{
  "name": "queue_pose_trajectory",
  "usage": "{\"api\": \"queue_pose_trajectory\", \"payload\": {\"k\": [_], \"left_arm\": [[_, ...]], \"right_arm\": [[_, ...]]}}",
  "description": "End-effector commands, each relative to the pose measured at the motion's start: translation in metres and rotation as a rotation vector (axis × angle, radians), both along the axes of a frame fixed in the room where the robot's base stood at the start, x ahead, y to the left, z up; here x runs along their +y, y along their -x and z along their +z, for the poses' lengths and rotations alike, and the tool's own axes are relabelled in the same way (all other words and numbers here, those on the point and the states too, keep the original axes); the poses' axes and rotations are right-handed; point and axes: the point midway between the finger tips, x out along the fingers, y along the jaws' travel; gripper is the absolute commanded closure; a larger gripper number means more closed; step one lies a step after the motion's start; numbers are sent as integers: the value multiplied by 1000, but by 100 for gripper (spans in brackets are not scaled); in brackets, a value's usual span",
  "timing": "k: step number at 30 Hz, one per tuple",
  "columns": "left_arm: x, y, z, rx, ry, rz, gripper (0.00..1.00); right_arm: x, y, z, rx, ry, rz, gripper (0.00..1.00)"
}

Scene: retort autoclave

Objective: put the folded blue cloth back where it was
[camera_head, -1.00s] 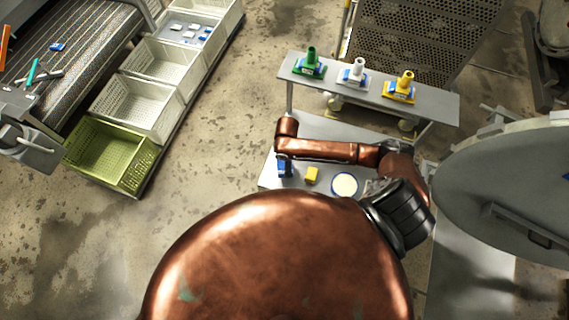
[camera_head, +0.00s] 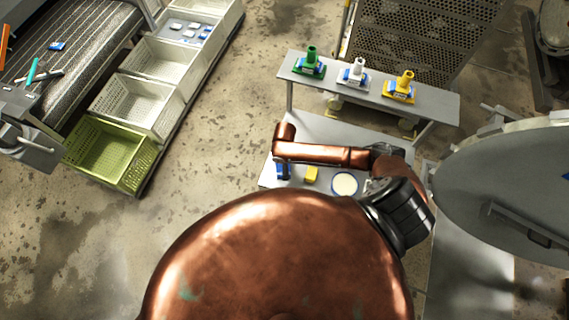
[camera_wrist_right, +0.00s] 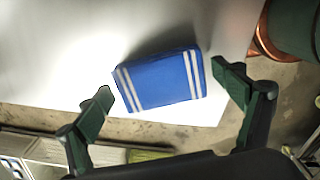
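The folded blue cloth (camera_wrist_right: 160,80) with white stripes near both ends lies on a pale flat surface in the right wrist view. My right gripper (camera_wrist_right: 170,98) is open around it, one dark green finger on each side. The left finger is close to the cloth's edge and a gap shows at the right finger; I cannot tell whether either touches. In the head view a blue patch, probably this cloth (camera_head: 283,171), shows on the low table (camera_head: 268,181) below my copper arm. The right gripper is mostly hidden there. My left gripper is not in view.
A shelf (camera_head: 440,106) behind holds green, white and yellow items. A large round door (camera_head: 510,190) stands right. Crates (camera_head: 135,106) and a conveyor (camera_head: 80,50) are left.

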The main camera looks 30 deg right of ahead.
Motion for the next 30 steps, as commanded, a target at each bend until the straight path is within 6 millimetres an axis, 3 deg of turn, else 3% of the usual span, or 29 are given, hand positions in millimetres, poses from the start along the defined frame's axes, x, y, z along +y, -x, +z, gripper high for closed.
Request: {"api": "queue_pose_trajectory", "payload": {"k": [14, 30], "left_arm": [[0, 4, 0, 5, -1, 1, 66], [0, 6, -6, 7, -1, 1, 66]], "right_arm": [[0, -1, 6, -1, 0, 0, 4], [0, -1, 104, -2, -1, 1, 4]]}}
